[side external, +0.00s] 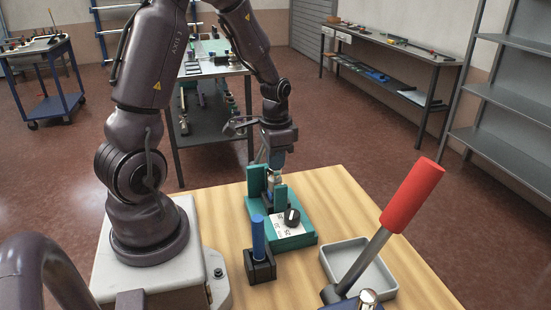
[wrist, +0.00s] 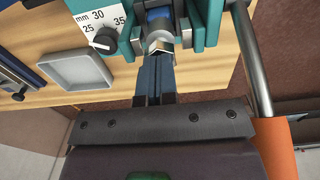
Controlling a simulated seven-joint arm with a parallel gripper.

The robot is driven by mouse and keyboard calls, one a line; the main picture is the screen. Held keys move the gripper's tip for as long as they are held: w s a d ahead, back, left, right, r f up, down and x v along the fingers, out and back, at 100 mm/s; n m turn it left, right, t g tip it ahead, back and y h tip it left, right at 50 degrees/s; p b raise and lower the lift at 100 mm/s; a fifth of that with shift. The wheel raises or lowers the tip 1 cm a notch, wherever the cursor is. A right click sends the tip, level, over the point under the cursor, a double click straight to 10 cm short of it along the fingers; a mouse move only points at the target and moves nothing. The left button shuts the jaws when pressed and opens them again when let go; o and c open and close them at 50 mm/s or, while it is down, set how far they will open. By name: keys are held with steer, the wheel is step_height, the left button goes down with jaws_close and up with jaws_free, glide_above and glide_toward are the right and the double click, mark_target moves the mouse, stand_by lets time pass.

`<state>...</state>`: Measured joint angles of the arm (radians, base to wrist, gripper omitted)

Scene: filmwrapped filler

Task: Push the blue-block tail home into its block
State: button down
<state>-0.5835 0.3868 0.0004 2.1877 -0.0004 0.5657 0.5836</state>
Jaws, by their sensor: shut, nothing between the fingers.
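A blue upright post (side external: 258,236) stands in a small black block (side external: 261,267) on the wooden table in the side view. No part is plainly marked as the tail, and I cannot tell how deep the post sits. My gripper (side external: 277,170) is at the teal fixture (side external: 252,182), behind the block and apart from it. In the wrist view my gripper (wrist: 158,58) is shut and empty, its tips close to a metal fitting (wrist: 160,40) between the fixture's teal uprights (wrist: 205,22). I cannot tell whether they touch it. The blue post does not show in the wrist view.
A dial (side external: 291,216) sits on the fixture's scale plate. A grey tray (side external: 383,281) and a red-handled lever (side external: 412,195) stand to the right. In the wrist view an orange handle (wrist: 277,145) on a metal bar is close at the right. Table behind the tray looks clear.

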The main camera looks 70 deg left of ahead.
steer(key=shift+f, duration=0.95)
step_height(320, 180, up, 15)
steer(key=shift+f, duration=0.2)
steer(key=s+d+r+t, duration=0.2)
steer(key=s+d+r, duration=0.1)
steer(key=d, duration=0.6)
steer(key=s+d+r+t, duration=0.3)
steer(key=s+d+r, duration=0.1)
steer(key=d, duration=0.4)
steer(key=shift+s+d+r+t, duration=0.2)
steer(key=shift+d+r+t, duration=0.1)
steer(key=shift+d, duration=0.1)
